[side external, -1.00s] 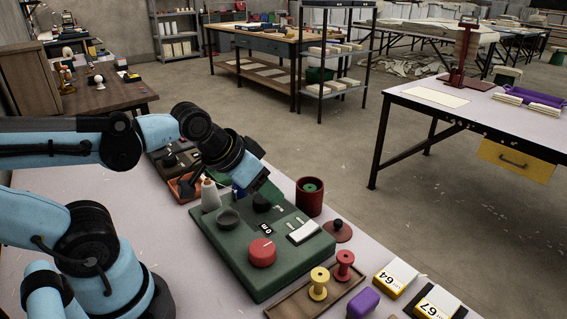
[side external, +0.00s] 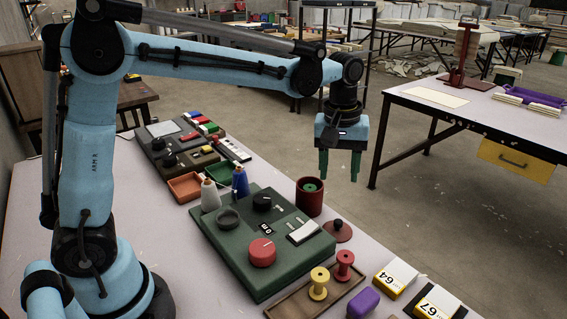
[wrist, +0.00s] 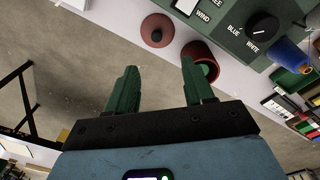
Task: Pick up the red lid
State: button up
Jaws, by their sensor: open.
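The red lid (side external: 338,232) is a flat reddish-brown disc with a dark knob. It lies on the table near the far edge, beside the green panel box. In the wrist view the lid (wrist: 152,36) is beyond the fingertips, roughly in line with the gap between them. My gripper (side external: 339,174) points down with its green fingers apart and empty, in the air above the height of the table. It also shows in the wrist view (wrist: 159,66). A dark red round container (side external: 309,203) with a green piece inside stands beside the lid.
The green panel box (side external: 225,248) with knobs takes up the table's middle. A brown tray (side external: 284,308) holds a yellow spool (side external: 318,284) and a red spool (side external: 344,264). A white cone (side external: 210,196) and a blue cone (side external: 240,181) stand behind the panel.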

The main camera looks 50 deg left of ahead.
aim_at(338, 221)
jog(key=shift+n+g, duration=0.3)
jog(key=shift+n, duration=0.1)
jog(key=f, duration=0.4)
jog(key=w+f, duration=0.1)
jog(key=f, duration=0.8)
jog(key=shift+w+d+f, duration=0.15)
jog(key=shift+w+d, duration=0.05)
jog(key=shift+d, duration=0.1)
jog(key=shift+c, duration=0.3)
grip_shut()
